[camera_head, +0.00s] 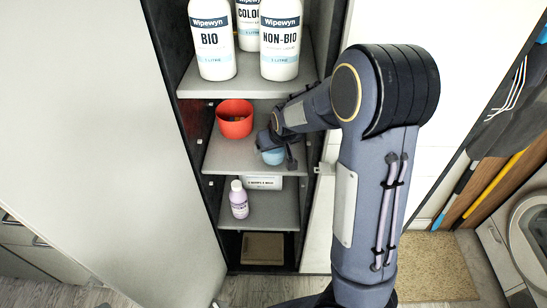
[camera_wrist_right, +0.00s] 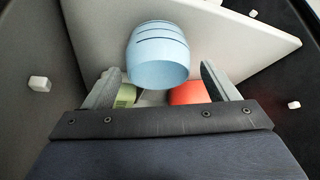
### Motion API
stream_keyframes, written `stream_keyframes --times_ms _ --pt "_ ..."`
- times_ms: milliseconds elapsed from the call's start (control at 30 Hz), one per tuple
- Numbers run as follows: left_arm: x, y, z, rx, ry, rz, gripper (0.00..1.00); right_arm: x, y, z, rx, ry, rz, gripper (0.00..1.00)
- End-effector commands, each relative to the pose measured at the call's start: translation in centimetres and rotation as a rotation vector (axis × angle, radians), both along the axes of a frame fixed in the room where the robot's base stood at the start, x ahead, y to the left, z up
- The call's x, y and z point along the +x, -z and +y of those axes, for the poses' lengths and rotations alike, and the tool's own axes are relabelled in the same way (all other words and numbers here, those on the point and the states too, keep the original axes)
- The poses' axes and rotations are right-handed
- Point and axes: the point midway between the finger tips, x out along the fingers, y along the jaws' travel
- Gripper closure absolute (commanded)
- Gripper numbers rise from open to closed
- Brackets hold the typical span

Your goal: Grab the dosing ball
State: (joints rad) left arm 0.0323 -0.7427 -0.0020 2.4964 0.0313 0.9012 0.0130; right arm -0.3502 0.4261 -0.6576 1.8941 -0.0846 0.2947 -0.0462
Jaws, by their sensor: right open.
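The dosing ball, a light blue rounded cup (camera_head: 273,157), is on the middle shelf of the open cupboard, partly hidden by my right gripper in the head view. In the right wrist view the blue ball (camera_wrist_right: 157,55) shows large, with dark lines around it. My right gripper (camera_head: 277,151) is at the ball. In the wrist view its open fingers (camera_wrist_right: 160,78) stand on either side of the ball's lower part, with gaps on both sides. My left gripper is not in view.
Wipewyn bottles (camera_head: 280,40) stand on the shelf above. A purple bottle (camera_head: 239,200) and a white box (camera_head: 262,182) are below. An open door (camera_head: 95,150) is at left.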

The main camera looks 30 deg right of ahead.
Motion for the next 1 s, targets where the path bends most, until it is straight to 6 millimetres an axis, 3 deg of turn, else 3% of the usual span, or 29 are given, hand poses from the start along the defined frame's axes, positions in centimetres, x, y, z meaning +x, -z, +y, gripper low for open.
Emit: stream_keyframes --times_ms 200,500,833,1000 --pt "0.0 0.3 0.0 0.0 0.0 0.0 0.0 1.4 2.6 -0.4 0.0 0.002 0.002 0.2" --pt "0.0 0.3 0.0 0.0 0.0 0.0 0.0 1.5 2.9 -0.4 0.002 0.0 0.001 0.21" --pt "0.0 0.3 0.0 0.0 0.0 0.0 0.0 1.5 2.9 -0.4 0.002 0.0 0.001 0.64" --pt "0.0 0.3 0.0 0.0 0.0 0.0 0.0 1.5 2.9 -0.4 0.002 0.0 0.001 0.67"
